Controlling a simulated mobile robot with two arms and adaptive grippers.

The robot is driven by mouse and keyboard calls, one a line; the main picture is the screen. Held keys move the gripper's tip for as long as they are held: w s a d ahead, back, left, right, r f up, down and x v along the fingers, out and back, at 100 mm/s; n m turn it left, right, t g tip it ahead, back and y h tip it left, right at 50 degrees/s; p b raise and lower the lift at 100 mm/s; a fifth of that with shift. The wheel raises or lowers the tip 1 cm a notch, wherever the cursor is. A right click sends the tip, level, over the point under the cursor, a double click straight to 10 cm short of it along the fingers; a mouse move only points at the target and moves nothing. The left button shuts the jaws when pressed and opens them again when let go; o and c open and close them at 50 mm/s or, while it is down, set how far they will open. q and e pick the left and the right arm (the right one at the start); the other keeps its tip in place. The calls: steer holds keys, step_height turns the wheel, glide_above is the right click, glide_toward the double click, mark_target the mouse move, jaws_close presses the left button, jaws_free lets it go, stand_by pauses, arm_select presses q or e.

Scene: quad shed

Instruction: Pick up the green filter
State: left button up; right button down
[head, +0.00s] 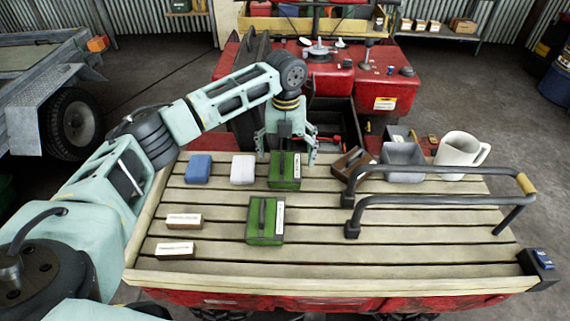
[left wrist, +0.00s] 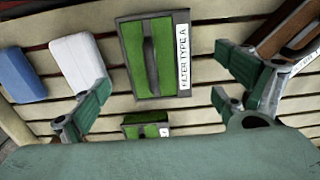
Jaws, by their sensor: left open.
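Two green filters with dark frames, dark handles and white label strips lie on the slatted bench top (head: 340,228). The far green filter (head: 285,171) lies beneath my left gripper (head: 288,158). In the left wrist view this filter (left wrist: 140,60) reads "FILTER TYPE A" and lies beyond the spread fingers (left wrist: 168,97), which are open and empty. The near green filter (head: 265,221) lies closer to me; it shows small and partly hidden low in the left wrist view (left wrist: 146,126). My right gripper is not in view.
A blue block (head: 198,168) and a white block (head: 243,169) lie left of the far filter. Two small boxes (head: 184,220) (head: 175,251) lie front left.

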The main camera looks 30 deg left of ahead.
mark_target(284, 172)
arm_select(q)
step_height(284, 172, down, 4)
steer(key=shift+s+a+f+p, duration=0.1)
steer(key=shift+f+p, duration=0.15)
steer(key=shift+p, duration=0.6)
steer(key=shift+f, duration=0.35)
steer(key=shift+c, duration=0.2)
steer(key=c, duration=0.6)
steer(key=shift+r, duration=0.1)
steer(key=c, duration=0.6)
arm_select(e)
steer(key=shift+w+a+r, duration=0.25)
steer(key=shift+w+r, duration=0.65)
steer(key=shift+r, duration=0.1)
